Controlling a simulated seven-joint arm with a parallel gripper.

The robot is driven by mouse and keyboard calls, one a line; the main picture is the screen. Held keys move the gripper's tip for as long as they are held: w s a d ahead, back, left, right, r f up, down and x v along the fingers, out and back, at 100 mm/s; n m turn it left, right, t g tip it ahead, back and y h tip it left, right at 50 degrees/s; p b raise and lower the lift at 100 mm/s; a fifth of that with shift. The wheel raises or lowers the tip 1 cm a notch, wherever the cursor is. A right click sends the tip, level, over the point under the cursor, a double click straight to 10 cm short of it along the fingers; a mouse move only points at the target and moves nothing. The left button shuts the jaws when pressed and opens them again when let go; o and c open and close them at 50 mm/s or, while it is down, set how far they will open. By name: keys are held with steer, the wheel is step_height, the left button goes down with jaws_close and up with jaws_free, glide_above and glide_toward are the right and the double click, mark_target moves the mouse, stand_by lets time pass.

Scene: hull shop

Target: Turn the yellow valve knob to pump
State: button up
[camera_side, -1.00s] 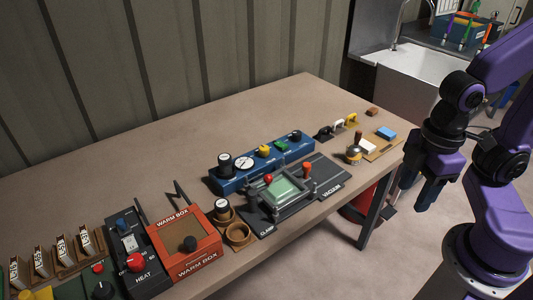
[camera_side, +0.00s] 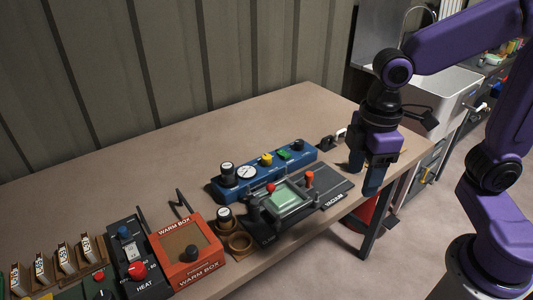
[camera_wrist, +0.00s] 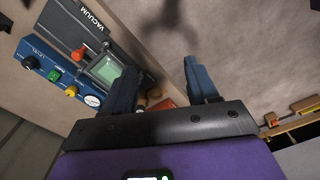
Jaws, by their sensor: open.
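The yellow valve knob (camera_side: 266,159) sits on top of the long blue panel (camera_side: 232,186), between a round white gauge (camera_side: 246,171) and a green switch. It also shows in the wrist view (camera_wrist: 72,91), left of my fingers. The knob's setting and any pump label are too small to read. My gripper (camera_side: 363,178) is open and empty, pointing down near the right end of the table, to the right of the panel and apart from the knob. Its two blue fingers also show in the wrist view (camera_wrist: 163,85).
The clamp and vacuum plate (camera_side: 330,197) with an orange-red handle (camera_side: 309,178) lies in front of the panel. The orange warm box (camera_side: 187,250) and a heat box (camera_side: 131,254) stand at the left. My gripper hides some small things at the table's right end. The table behind the panel is clear.

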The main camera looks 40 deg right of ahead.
steer(key=w+a+r, duration=0.2)
steer(key=w+a, duration=0.1)
steer(key=w, duration=0.7)
glide_above(266, 156)
step_height(266, 156, down, 2)
step_height(266, 156, down, 18)
steer(key=shift+r, duration=0.25)
steer(key=c, duration=1)
